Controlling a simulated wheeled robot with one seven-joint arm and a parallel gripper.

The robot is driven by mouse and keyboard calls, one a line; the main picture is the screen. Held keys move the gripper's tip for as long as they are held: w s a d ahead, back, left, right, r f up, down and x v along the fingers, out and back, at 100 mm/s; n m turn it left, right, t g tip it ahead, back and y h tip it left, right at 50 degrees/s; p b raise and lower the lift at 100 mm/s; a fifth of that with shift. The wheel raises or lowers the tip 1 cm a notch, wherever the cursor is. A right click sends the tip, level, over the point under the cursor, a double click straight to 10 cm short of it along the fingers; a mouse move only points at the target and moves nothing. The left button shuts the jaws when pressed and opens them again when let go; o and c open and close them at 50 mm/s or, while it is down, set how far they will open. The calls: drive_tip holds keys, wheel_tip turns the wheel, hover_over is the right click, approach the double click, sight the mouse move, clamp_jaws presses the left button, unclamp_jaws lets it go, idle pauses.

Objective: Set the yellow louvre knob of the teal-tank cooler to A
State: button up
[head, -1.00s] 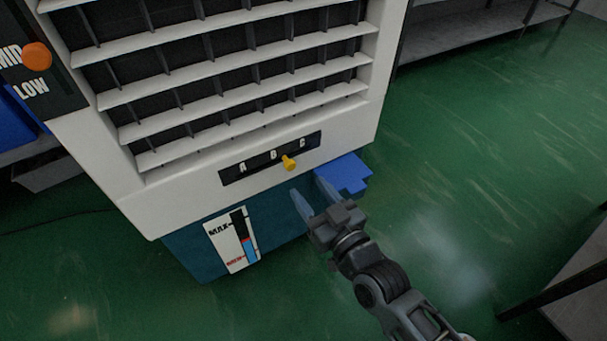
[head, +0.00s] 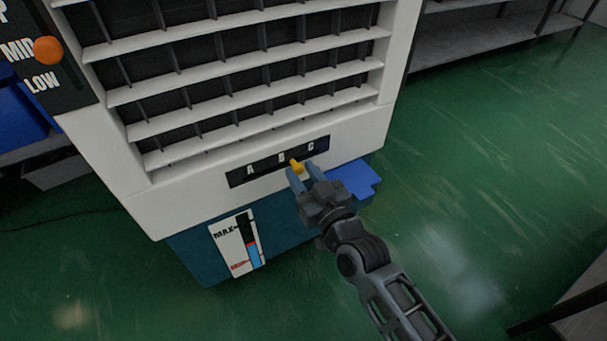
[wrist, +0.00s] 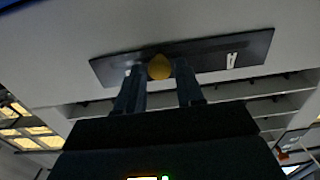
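The yellow louvre knob (head: 297,166) sits on the dark A-B-C strip (head: 240,177) low on the white cooler front. In the head view it shows below the gap between the B and C marks, to the right of A. The teal tank (head: 200,262) with its MAX gauge is under the strip. My gripper (head: 303,172) is at the knob, its two fingers apart. In the wrist view the knob (wrist: 160,67) shows between the fingertips, with a thin gap visible at the right finger; contact is unclear. The wrist view hides part of the strip's lettering behind the fingers.
An orange knob (head: 48,50) is on a MID/LOW panel at the upper left. A blue block-like part (head: 354,181) juts out right of the tank, behind my gripper. Grey shelving (head: 470,45) stands at the back right. Green floor (head: 470,180) is open on the right.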

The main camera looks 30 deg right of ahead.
clamp_jaws()
idle(0.3)
